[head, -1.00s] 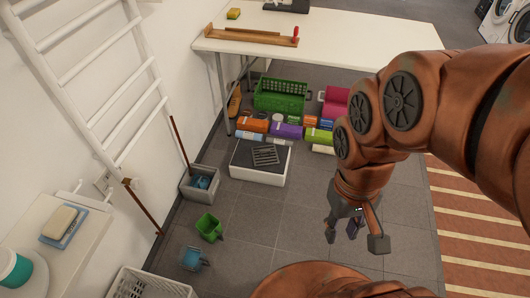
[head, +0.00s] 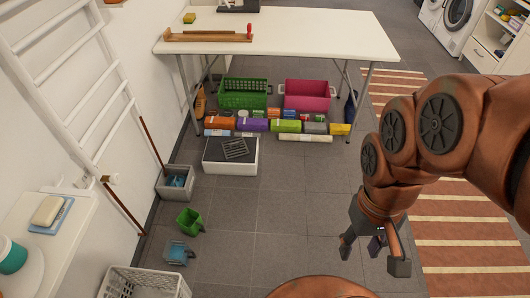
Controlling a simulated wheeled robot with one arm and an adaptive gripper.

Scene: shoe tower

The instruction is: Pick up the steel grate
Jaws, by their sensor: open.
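The steel grate (head: 235,148) is a small grey slatted piece. It lies flat on the dark top of a low white box (head: 231,167) on the floor, left of the picture's middle. My gripper (head: 372,248) hangs at the right, pointing down, with its fingers apart. It is open and empty, well to the right of the grate and nearer to me, over bare floor. Nothing hides the grate.
A white table (head: 290,35) stands behind the box. Under it are a green crate (head: 243,100), a pink crate (head: 307,103) and several coloured packages. A grey bucket (head: 175,182) and a green scoop (head: 190,221) stand left. The middle floor is clear.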

